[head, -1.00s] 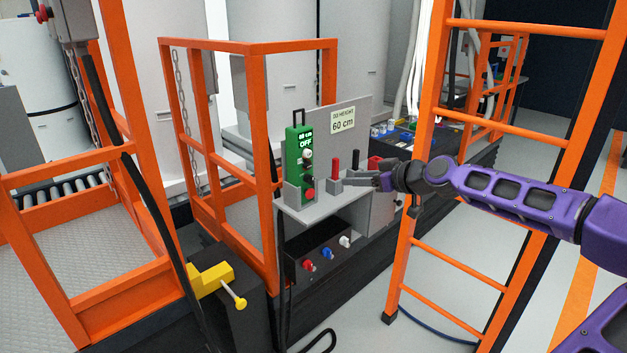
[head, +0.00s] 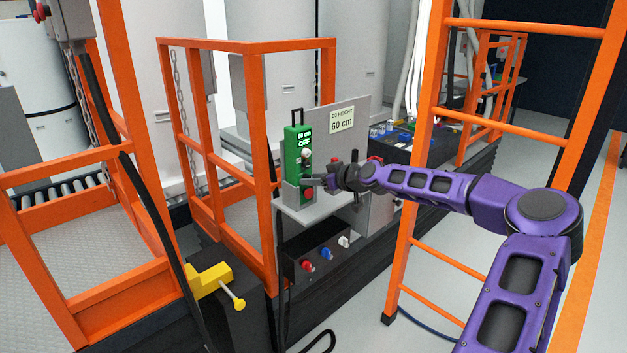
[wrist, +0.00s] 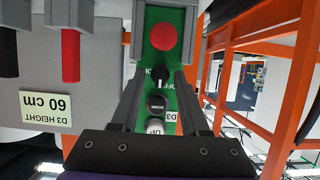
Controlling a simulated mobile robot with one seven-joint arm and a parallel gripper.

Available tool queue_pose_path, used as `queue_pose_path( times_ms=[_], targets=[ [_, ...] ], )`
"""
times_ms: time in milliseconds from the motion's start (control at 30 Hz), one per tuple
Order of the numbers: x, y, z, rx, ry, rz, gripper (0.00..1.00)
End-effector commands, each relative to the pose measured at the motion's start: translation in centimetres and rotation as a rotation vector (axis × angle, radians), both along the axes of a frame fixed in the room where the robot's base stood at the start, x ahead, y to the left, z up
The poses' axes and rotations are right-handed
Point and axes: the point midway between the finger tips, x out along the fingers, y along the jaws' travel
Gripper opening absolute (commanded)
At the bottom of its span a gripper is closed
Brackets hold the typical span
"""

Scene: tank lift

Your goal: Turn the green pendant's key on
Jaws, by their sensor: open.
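The green pendant (head: 291,143) stands upright in a grey holder on a small grey shelf, its display reading OFF. In the wrist view the pendant (wrist: 178,64) appears upside down, with a red button (wrist: 164,36), a black key switch (wrist: 159,70), a black DOWN button (wrist: 156,104) and a white UP button (wrist: 154,127). My gripper (head: 308,182) is open in front of the pendant's lower half. In the wrist view its fingers (wrist: 158,78) lie on either side of the key switch, apart from it. Whether they touch the pendant, I cannot tell.
A sign (head: 342,120) reads "D3 HEIGHT 60 cm" on a grey panel right of the pendant.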

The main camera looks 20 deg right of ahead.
Motion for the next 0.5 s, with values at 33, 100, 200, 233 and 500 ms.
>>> queue_pose_path(
  times_ms=[33,100,200,233,500],
  targets=[
    [0.1,0.05,-0.05,0.0,0.0,0.0,0.45],
    [0.13,0.06,-0.06,0.0,0.0,0.0,0.45],
    [0.11,0.05,-0.06,0.0,0.0,0.0,0.45],
    [0.11,0.05,-0.06,0.0,0.0,0.0,0.45],
    [0.09,0.05,-0.05,0.0,0.0,0.0,0.02]
  ],
)
